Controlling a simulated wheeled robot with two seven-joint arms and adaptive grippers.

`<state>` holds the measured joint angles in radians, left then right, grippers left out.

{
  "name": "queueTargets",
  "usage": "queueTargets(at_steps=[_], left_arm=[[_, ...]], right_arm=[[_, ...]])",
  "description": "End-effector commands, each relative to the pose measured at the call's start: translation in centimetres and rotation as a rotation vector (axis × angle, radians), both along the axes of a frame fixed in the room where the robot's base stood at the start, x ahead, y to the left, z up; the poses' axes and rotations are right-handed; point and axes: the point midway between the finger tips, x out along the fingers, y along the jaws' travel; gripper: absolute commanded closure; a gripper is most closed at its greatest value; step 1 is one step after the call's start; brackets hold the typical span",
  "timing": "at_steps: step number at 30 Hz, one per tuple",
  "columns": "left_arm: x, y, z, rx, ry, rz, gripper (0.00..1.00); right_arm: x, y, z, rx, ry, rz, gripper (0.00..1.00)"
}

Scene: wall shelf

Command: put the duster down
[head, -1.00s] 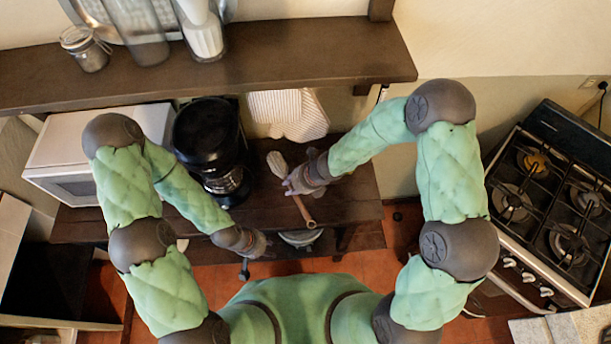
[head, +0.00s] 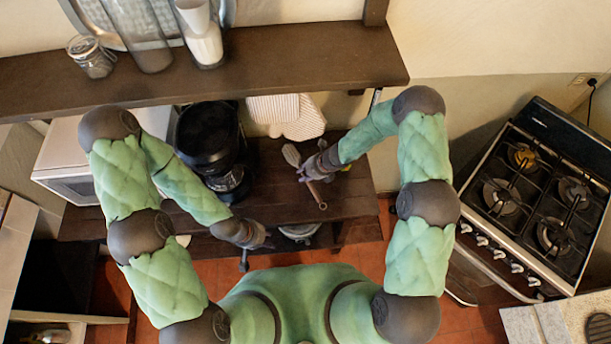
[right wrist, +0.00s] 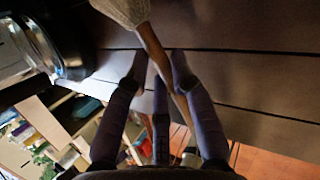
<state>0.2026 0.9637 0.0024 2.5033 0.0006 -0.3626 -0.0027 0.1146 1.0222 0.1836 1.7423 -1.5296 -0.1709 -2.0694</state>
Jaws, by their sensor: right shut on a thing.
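The duster has a pale grey head (head: 291,155) and a thin brown wooden handle (head: 317,196). My right gripper (head: 308,172) is shut on the handle, over the right part of the dark wooden table (head: 275,205). In the right wrist view the handle (right wrist: 152,48) runs between my right gripper's fingers (right wrist: 158,62), and the duster's head (right wrist: 125,9) points to the top edge. I cannot tell whether the duster touches the table. My left gripper (head: 262,240) is near the table's front edge, apart from the duster; its fingers are unclear.
A black coffee maker (head: 210,140) and a white microwave (head: 62,165) stand left of the duster. A wall shelf (head: 290,68) with jars overhangs the back. Striped cloths (head: 285,112) hang behind. A stove (head: 540,195) stands at right. Bare tabletop surrounds the duster.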

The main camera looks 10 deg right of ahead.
Motion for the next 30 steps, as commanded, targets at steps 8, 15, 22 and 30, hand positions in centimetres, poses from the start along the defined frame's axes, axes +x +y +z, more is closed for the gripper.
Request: queueTargets(at_steps=[8, 15, 22, 30], left_arm=[[0.0, 0.0, 0.4, 0.000, 0.000, 0.000, 0.66], [0.0, 0.0, 0.6, 0.000, 0.000, 0.000, 0.66], [0.0, 0.0, 0.5, 0.000, 0.000, 0.000, 0.66], [0.0, 0.0, 0.3, 0.000, 0.000, 0.000, 0.66]], right_arm=[[0.3, -0.3, -2.3, 0.000, 0.002, -0.002, 1.00], [0.4, -0.3, -3.7, 0.000, -0.001, 0.000, 1.00], [0.4, -0.3, -3.7, 0.000, -0.001, 0.000, 1.00], [0.4, -0.3, -3.8, 0.000, 0.000, 0.000, 0.66]])
